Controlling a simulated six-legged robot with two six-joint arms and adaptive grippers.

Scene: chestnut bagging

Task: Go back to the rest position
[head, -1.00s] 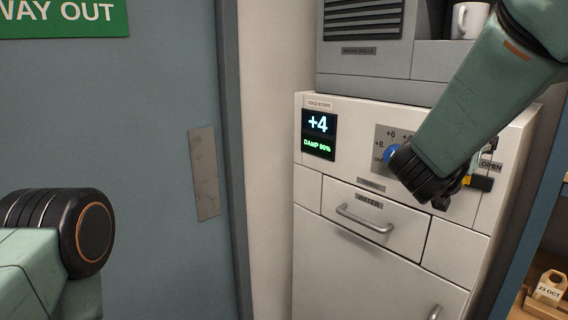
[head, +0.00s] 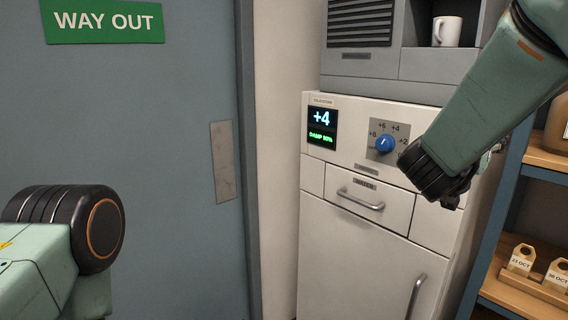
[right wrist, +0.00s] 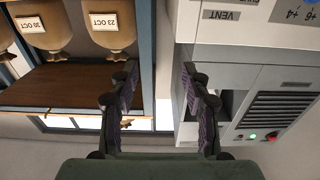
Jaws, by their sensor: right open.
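My right arm comes in from the right of the head view, with its dark wrist in front of the right part of a white cold-store cabinet (head: 345,255). My right gripper (right wrist: 160,75) shows in the right wrist view with its two fingers wide apart and nothing between them. In the head view its fingers are mostly hidden behind the wrist. A blue dial (head: 384,144) left of the wrist is in clear sight and apart from it. Only a dark joint and green link of my left arm show at the lower left; the left gripper is out of view.
A display (head: 322,127) reads +4 and DAMP 90%. The water drawer (head: 340,208) is closed. Right are shelves (head: 548,158) with dated wooden tags (head: 520,262). A white mug (head: 447,31) sits above.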

